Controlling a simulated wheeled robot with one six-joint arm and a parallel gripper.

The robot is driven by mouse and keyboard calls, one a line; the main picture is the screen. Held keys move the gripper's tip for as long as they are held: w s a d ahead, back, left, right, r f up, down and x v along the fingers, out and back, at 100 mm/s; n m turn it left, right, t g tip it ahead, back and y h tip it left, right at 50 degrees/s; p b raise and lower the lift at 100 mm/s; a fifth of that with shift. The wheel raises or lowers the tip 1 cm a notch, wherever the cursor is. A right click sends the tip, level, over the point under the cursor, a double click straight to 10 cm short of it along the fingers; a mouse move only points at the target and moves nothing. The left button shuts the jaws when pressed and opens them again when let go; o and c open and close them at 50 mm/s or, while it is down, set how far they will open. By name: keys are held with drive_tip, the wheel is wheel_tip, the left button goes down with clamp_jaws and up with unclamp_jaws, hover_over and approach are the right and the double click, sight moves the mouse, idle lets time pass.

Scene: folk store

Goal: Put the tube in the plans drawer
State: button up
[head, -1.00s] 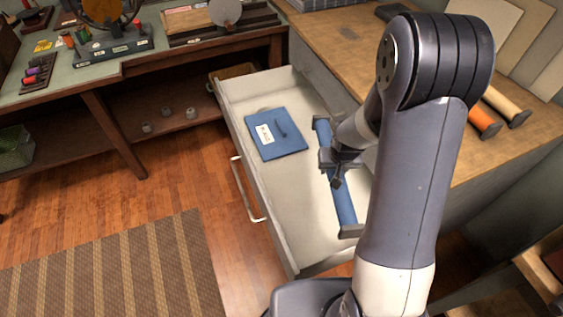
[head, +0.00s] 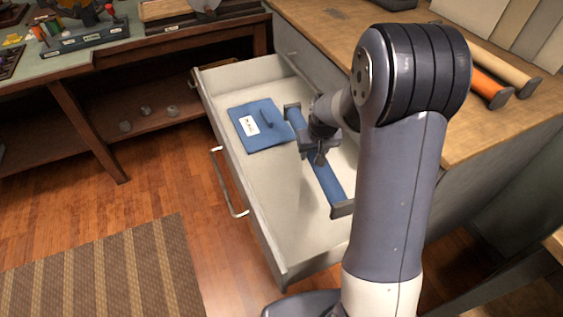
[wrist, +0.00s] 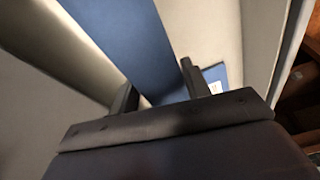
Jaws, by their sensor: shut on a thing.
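A long blue tube (head: 328,184) with dark square end caps is held in my gripper (head: 316,154). The open white plans drawer (head: 275,222) lies under it, and the tube is within its outline. I cannot tell whether the tube touches the drawer bottom. In the wrist view, the tube (wrist: 125,40) runs up and left from between the two fingers (wrist: 160,88). My arm hides part of the drawer's right side.
A blue folder (head: 275,137) with a white label lies in the drawer, left of the tube. Orange (head: 490,90) and tan (head: 512,72) tubes lie on the wooden counter (head: 330,40) at right. A green-topped workbench (head: 90,62) stands left. The floor holds a striped rug (head: 110,275).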

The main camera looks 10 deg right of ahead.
drive_tip(key=b, duration=1.2)
hover_over(306, 192)
wheel_tip(306, 192, down, 11)
drive_tip(key=shift+n, duration=0.4)
drive_tip(key=f+b, duration=0.1)
drive_tip(key=f, duration=0.2)
drive_tip(key=f+b, duration=0.1)
drive_tip(key=f, duration=0.3)
drive_tip(key=s+f+b, duration=0.1)
drive_tip(key=f, duration=0.2)
drive_tip(key=shift+f, duration=0.25)
drive_tip(key=shift+f+b, duration=0.15)
drive_tip(key=shift+b, duration=0.15)
drive_tip(key=o, duration=1.2)
drive_tip(key=p+v, duration=0.3)
drive_tip(key=v, duration=0.9)
drive_tip(key=shift+d+p, duration=0.15)
drive_tip(key=shift+p, duration=0.15)
